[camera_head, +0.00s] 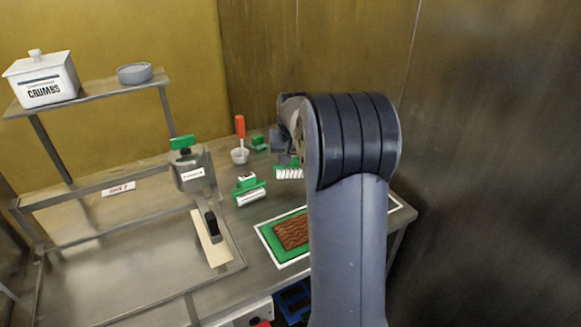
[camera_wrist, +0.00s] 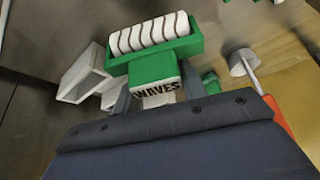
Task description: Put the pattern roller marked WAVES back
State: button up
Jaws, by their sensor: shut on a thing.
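The pattern roller marked WAVES (camera_wrist: 155,68) has a green frame, a white cylinder with dark wavy lines and black lettering on its green handle block. My gripper (camera_wrist: 158,96) is shut on that block, and the white cylinder points away from the wrist. In the head view a green and white roller (camera_head: 289,173) shows below my gripper (camera_head: 284,152), partly hidden by my arm. A second green and white roller (camera_head: 249,191) is on the counter to its left. In the wrist view a white open-ended holder (camera_wrist: 84,74) is left of the held roller.
A brown wavy slab lies on a green mat (camera_head: 266,236) with a white border. A metal dispenser (camera_head: 194,174) stands at left. A small green object (camera_head: 258,142) is behind. A shelf (camera_head: 105,90) carries a CRUMBS jar (camera_head: 42,80).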

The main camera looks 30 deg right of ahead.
aim_at(291, 170)
jog(key=shift+f, duration=1.75)
jog(key=shift+f, duration=0.25)
jog(key=shift+s+f+b, duration=0.15)
jog(key=shift+f+b, duration=0.15)
jog(key=shift+b, duration=0.1)
jog(key=shift+f, duration=0.2)
jog(key=shift+c, duration=1.3)
jog(key=o, duration=1.1)
jog(key=shift+o, duration=0.4)
jog(key=shift+r, duration=0.1)
